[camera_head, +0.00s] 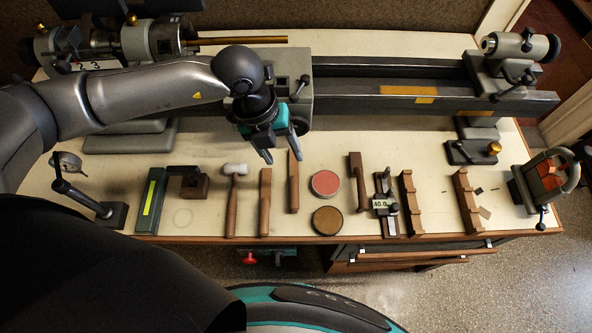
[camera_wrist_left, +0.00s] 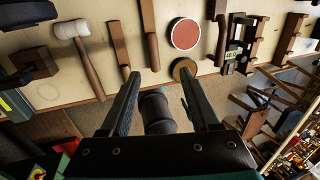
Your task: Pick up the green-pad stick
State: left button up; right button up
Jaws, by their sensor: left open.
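Two plain wooden sticks lie side by side on the bench: a left stick (camera_head: 265,190) and a right stick (camera_head: 293,185). No green pad shows on either, so I cannot tell which is the green-pad stick. In the left wrist view the left stick (camera_wrist_left: 119,42) and the right stick (camera_wrist_left: 149,35) are beyond the fingers. My left gripper (camera_head: 282,146) is open and empty, above the bench near the far ends of the sticks. Its spread fingers also show in the left wrist view (camera_wrist_left: 158,74). My right gripper is not in view.
A white-headed mallet (camera_head: 233,195) lies left of the sticks. A red-topped round tin (camera_head: 325,183) and a brown one (camera_head: 327,220) lie right. A hammer (camera_head: 358,185) and notched wooden racks (camera_head: 411,205) are farther right. A lathe-like machine (camera_head: 400,88) runs behind.

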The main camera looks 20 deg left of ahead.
pick_arm(q)
jog(key=a, duration=0.1)
send_over(293, 183)
jog(key=a, duration=0.1)
jog(key=shift+y, duration=0.3)
jog(key=f, duration=0.9)
jog(key=shift+s, duration=0.3)
jog(key=shift+w+d+f+b, duration=0.1)
jog(key=shift+d+f, duration=0.1)
jog(key=shift+f, duration=0.8)
jog(key=shift+w+d+f+b, duration=0.1)
jog(key=shift+d+f, duration=0.05)
jog(key=shift+f, duration=0.85)
jog(key=shift+w+d+f+b, duration=0.1)
jog(key=shift+d+f, duration=0.1)
jog(key=shift+f, duration=0.8)
jog(key=shift+c, duration=0.4)
grip_shut()
